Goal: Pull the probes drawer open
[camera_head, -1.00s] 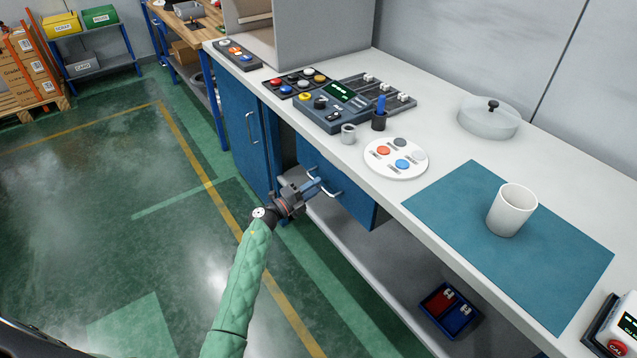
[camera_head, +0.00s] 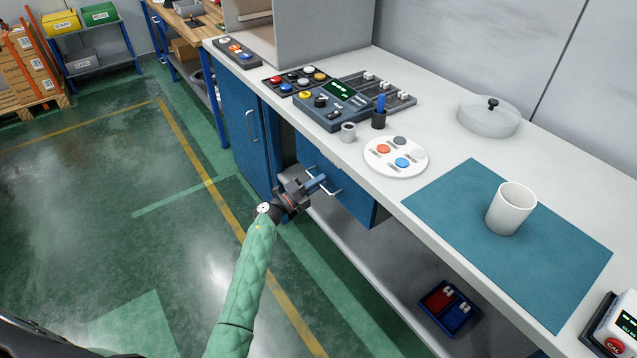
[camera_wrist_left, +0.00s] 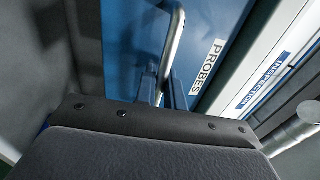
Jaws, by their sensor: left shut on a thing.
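The probes drawer (camera_head: 352,203) has a blue front and hangs under the front edge of the bench. In the left wrist view its blue front (camera_wrist_left: 208,18) carries a white PROBES label (camera_wrist_left: 207,67). A metal bar handle (camera_wrist_left: 175,38) runs along the front, and part of it shows in the head view (camera_head: 311,169). My left gripper (camera_head: 317,184) is at the handle, its fingers shut on the bar. It also shows in the left wrist view (camera_wrist_left: 162,92). The drawer looks closed or nearly so. My right gripper is out of view.
A blue cabinet door (camera_head: 243,130) stands left of the drawer. Above, the white bench top (camera_head: 440,125) holds a control box (camera_head: 340,104), a round plate of discs (camera_head: 396,157) and a cup (camera_head: 511,208). A lower shelf (camera_head: 372,262) lies beneath. The floor in front is clear.

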